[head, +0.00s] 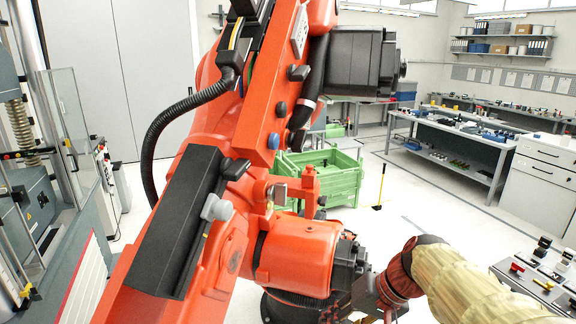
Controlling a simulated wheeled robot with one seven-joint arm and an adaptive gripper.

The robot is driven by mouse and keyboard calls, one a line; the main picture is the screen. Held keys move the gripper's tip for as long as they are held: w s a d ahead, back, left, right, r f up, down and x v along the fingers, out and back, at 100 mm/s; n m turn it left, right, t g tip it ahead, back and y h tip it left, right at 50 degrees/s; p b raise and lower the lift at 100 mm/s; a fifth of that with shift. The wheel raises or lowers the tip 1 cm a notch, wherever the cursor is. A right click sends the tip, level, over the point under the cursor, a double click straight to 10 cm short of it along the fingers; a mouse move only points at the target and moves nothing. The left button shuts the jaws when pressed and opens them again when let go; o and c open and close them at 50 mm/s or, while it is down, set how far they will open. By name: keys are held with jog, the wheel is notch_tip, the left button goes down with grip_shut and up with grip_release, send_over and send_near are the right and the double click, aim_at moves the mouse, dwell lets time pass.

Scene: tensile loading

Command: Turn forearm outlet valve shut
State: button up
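A large orange industrial arm (262,110) fills the middle of the head view, slanting from lower left to upper right. Several small fittings sit along its forearm: a grey knob (215,207), a metallic lever-like piece (278,192), a blue round cap (273,141) and dark knobs. I cannot tell for sure which of them is the outlet valve, or whether it is open or shut. My gripper is not clearly visible, and nothing is seen touching these fittings.
A black hose (152,150) loops out left of the orange arm. A beige sleeved part (465,285) crosses the lower right. A testing machine (40,200) stands at left. Green crates (335,180) stand behind the arm. Workbenches line the right; open floor (425,205) lies between.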

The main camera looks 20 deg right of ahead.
jog(key=w+d+r+n+t+y+p, duration=0.2)
jog(key=w+r+t+y, duration=0.1)
jog(key=w+r, duration=0.45)
jog(key=n+t+y, duration=0.4)
jog(key=n+y, duration=0.3)
jog(key=n, duration=0.5)
send_near(276, 193)
jog(key=r+p+x, duration=0.1)
jog(key=x, duration=0.6)
jog(key=shift+w+r+p, duration=0.25)
jog(key=shift+w+p, duration=0.05)
jog(key=shift+w, duration=0.2)
jog(key=shift+d, duration=0.1)
jog(key=shift+c, duration=1)
grip_shut()
